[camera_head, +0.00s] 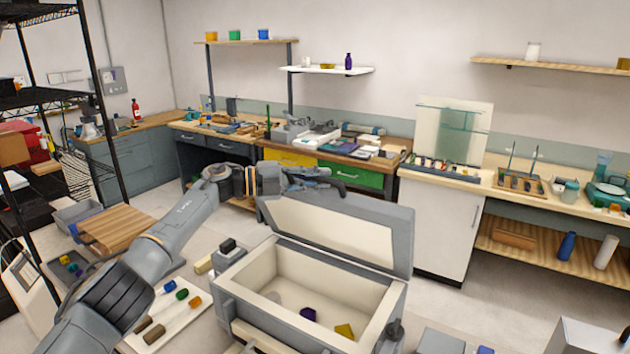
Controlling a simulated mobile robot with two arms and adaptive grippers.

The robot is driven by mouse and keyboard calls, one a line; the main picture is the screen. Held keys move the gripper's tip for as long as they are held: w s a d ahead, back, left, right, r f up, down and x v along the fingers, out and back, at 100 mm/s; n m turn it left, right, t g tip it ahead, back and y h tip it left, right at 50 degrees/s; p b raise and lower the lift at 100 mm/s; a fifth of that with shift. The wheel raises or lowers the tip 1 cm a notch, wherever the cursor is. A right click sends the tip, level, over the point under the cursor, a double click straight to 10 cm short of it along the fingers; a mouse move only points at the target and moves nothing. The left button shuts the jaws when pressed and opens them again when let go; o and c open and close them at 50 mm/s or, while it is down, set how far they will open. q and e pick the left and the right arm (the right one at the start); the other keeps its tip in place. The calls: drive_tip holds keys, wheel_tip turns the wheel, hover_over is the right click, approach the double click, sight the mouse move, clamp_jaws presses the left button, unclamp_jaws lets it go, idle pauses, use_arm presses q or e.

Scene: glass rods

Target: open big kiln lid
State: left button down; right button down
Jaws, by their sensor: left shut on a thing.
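The big kiln (228,283) is a grey box with a cream lining, in the lower middle of the head view. Its lid (335,229) stands raised and tilted up at the back, its cream inner face toward me. The chamber is open to view. My left arm reaches in from the lower left, and my left gripper (312,181) is at the lid's upper edge, shut on the lid. The exact grip, and any handle there, is hidden behind the lid and fingers. My right gripper is not in view.
Inside the kiln lie a purple piece (308,314), a yellow piece (345,331) and a pale round piece. A white tray (188,318) with several coloured rods is left of the kiln. Workbenches with tools line the wall; a black rack (104,120) stands left.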

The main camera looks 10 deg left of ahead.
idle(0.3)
use_arm(q)
drive_tip(key=c, duration=1.3)
unclamp_jaws()
drive_tip(key=shift+d, duration=0.1)
drive_tip(key=shift+c, duration=0.2)
drive_tip(key=shift+s+a, duration=0.1)
drive_tip(key=shift+a, duration=0.25)
drive_tip(key=v, duration=1.1)
drive_tip(key=shift+a, duration=0.2)
